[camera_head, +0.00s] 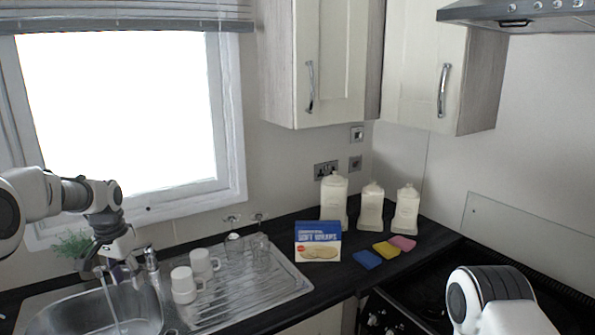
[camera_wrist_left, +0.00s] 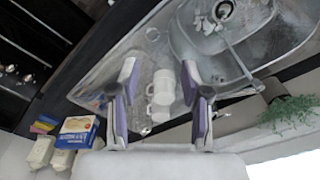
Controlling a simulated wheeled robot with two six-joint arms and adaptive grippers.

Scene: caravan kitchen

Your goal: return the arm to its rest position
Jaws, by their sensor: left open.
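My left arm (camera_head: 68,193) comes in from the left in the head view, bent at the elbow with its wrist pointing down. My left gripper (camera_head: 118,270) hangs over the sink area near the tap. In the left wrist view, the gripper (camera_wrist_left: 158,75) has its two purple-grey fingers wide apart with nothing held. The white mugs show between and beyond the fingers. Of my right arm only a white and dark link (camera_head: 490,300) shows at the bottom right; its gripper is out of view.
The sink (camera_head: 95,312) and tap (camera_head: 151,262) lie close to the left gripper, with a green plant (camera_head: 72,244) behind. White mugs (camera_head: 184,285) and glasses stand on the drainer (camera_head: 262,290). A wraps box (camera_head: 318,241), canisters (camera_head: 371,208) and sponges (camera_head: 367,259) stand further right.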

